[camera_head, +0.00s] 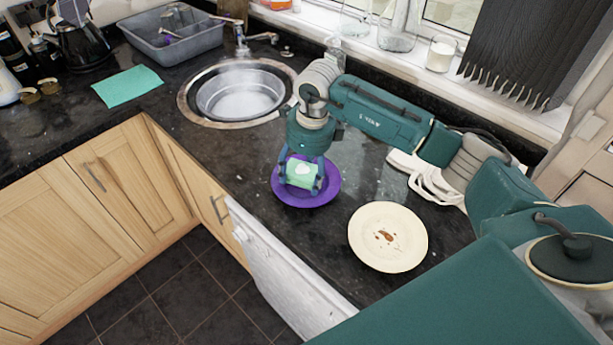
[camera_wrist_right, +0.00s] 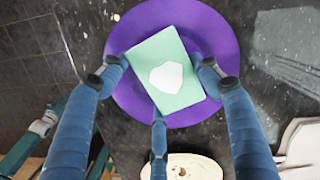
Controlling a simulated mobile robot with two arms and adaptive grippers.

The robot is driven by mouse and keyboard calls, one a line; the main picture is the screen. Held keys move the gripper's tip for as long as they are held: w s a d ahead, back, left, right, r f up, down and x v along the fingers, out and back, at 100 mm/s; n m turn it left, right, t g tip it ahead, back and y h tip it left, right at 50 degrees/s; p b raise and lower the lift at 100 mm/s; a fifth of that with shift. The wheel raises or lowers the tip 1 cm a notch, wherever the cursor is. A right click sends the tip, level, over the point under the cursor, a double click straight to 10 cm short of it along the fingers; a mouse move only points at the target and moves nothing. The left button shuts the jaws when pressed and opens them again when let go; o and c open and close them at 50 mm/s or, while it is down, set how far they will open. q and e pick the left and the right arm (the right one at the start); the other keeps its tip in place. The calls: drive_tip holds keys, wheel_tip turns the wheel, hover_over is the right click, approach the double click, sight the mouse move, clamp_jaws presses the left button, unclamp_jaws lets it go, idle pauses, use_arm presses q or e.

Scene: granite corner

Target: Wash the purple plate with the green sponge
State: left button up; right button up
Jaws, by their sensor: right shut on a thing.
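The purple plate (camera_head: 322,196) lies on the dark granite counter in front of the sink. It fills the middle of the right wrist view (camera_wrist_right: 140,25). The green sponge (camera_head: 300,172), with a white patch on its top, is over the plate; it also shows in the right wrist view (camera_wrist_right: 182,98). My right gripper (camera_head: 301,181) points down and is shut on the sponge, its fingers around the sponge's sides. I cannot tell whether the sponge touches the plate. My left gripper is not in view.
A cream plate (camera_head: 365,225) with brown stains lies right of the purple plate. The round sink (camera_head: 240,92) is behind, with a grey dish rack (camera_head: 190,42) and tap. A teal cloth (camera_head: 127,86) lies at left.

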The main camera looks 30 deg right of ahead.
drive_tip(key=shift+s+d, duration=0.5)
drive_tip(key=shift+s, duration=0.35)
drive_tip(key=shift+w+a+b, duration=0.4)
drive_tip(key=shift+w+a, duration=0.05)
drive_tip(key=shift+w, duration=0.3)
drive_tip(key=shift+s+d+r, duration=0.15)
drive_tip(key=shift+s+d, duration=0.3)
drive_tip(key=shift+s, duration=0.3)
drive_tip(key=shift+w+a+b, duration=0.35)
drive_tip(key=shift+w+a, duration=0.15)
drive_tip(key=shift+w, duration=0.3)
drive_tip(key=shift+s+d+f, duration=0.2)
drive_tip(key=shift+s+d, duration=0.3)
drive_tip(key=shift+s, duration=0.3)
drive_tip(key=shift+w+a+r+b, duration=0.1)
drive_tip(key=shift+w+a+b, duration=0.35)
drive_tip(key=shift+w, duration=0.35)
drive_tip(key=shift+s+d, duration=0.45)
drive_tip(key=shift+s, duration=0.35)
drive_tip(key=shift+w+a+b, duration=0.3)
drive_tip(key=shift+w+a, duration=0.2)
drive_tip(key=shift+w, duration=0.3)
drive_tip(key=shift+s+d, duration=0.5)
drive_tip(key=shift+s, duration=0.3)
drive_tip(key=shift+w+a+b, duration=0.3)
drive_tip(key=shift+w+a, duration=0.2)
drive_tip(key=shift+w, duration=0.3)
drive_tip(key=shift+s+d, duration=0.5)
drive_tip(key=shift+s, duration=0.35)
